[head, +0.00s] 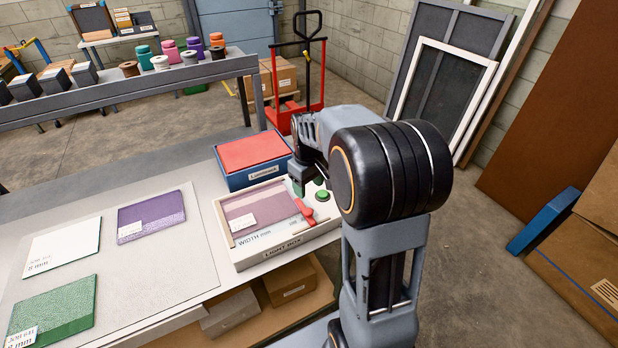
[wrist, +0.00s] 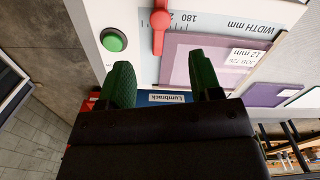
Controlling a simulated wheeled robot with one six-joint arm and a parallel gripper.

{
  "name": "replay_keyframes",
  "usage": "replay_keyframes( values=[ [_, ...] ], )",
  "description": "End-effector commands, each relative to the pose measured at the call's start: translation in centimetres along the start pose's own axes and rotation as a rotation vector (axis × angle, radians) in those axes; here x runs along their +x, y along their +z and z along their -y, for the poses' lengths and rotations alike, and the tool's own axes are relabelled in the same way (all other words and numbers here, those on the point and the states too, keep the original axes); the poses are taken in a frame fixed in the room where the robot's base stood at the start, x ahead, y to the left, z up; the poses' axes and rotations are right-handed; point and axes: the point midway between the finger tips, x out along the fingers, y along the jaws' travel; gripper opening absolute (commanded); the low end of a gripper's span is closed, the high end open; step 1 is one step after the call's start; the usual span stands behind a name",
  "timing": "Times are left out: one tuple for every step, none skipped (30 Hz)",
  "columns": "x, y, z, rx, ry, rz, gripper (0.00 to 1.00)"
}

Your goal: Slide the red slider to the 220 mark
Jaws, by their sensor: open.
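The light box (head: 285,245) is a pale panel on the grey bench with a "WIDTH mm" scale on its front edge. The red slider (head: 304,211) is at the right part of the scale. In the wrist view the red slider (wrist: 159,32) is beside the upside-down "180" label; other numbers near it are unreadable or covered. My gripper (wrist: 163,82) is open and empty, its green fingers apart. In the head view my gripper (head: 299,186) is partly hidden by my arm, near the box's back right corner.
A green button (head: 322,196) is right of the slider. A purple sample (head: 257,207) lies on the light box. A blue Lumbrack box (head: 252,178) with a red top stands behind it. Sample cards, including a purple one (head: 151,215), lie on the bench at left.

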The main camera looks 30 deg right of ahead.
Motion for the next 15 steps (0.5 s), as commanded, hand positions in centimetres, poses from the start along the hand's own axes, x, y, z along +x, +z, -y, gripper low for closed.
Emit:
replay_keyframes(
  values=[
    [-0.7,0.0,0.0,0.000,0.002,-0.003,0.58],
    [-1.1,0.0,0.0,0.000,0.001,-0.003,0.58],
    [-1.5,0.0,0.0,0.000,0.001,-0.002,0.58],
    [-1.8,-0.1,0.0,0.000,0.001,-0.002,0.58],
    [-2.0,0.0,0.0,0.000,0.001,-0.002,0.58],
    [-2.3,0.0,0.0,0.000,0.000,0.000,0.58],
    [-2.5,0.0,0.0,0.000,0.000,0.000,0.58],
    [-2.6,0.0,0.0,0.000,0.000,-0.001,0.58],
    [-2.8,0.0,0.0,0.000,0.000,-0.001,0.58],
    [-2.8,0.0,0.0,0.000,0.000,-0.001,0.58],
    [-2.9,0.0,0.0,0.000,0.000,-0.001,0.58],
    [-2.9,0.0,0.0,0.000,0.000,0.000,0.58],
    [-3.0,0.0,0.0,0.000,0.000,0.000,0.58],
    [-3.0,0.0,0.0,0.000,0.000,0.000,0.58],
    [-3.0,0.0,0.0,0.000,0.000,0.000,0.58]
  ],
)
